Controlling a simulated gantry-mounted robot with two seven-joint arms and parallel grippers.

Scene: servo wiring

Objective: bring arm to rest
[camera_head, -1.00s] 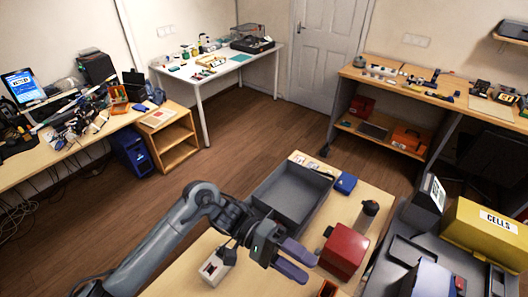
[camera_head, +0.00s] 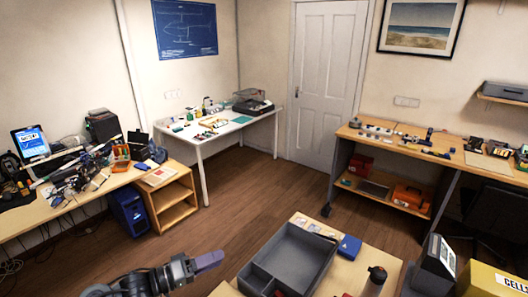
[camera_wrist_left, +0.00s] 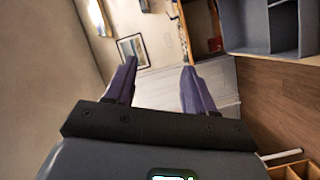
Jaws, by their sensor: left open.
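My left gripper (camera_head: 208,262) shows at the bottom of the head view, to the left of the work table, with its arm coming in from the lower left. In the left wrist view its two purple fingers (camera_wrist_left: 158,88) stand wide apart with nothing between them. Beyond them are the wall, a framed picture (camera_wrist_left: 133,50) and the white door (camera_wrist_left: 217,85). My right arm and gripper do not show in either view.
A grey divided tray (camera_head: 310,250) lies on the near wooden table, with a blue box (camera_head: 350,247) and a dark bottle (camera_head: 375,279) beside it. A yellow bin (camera_head: 492,281) is at lower right. Open wooden floor (camera_head: 262,190) lies between the benches.

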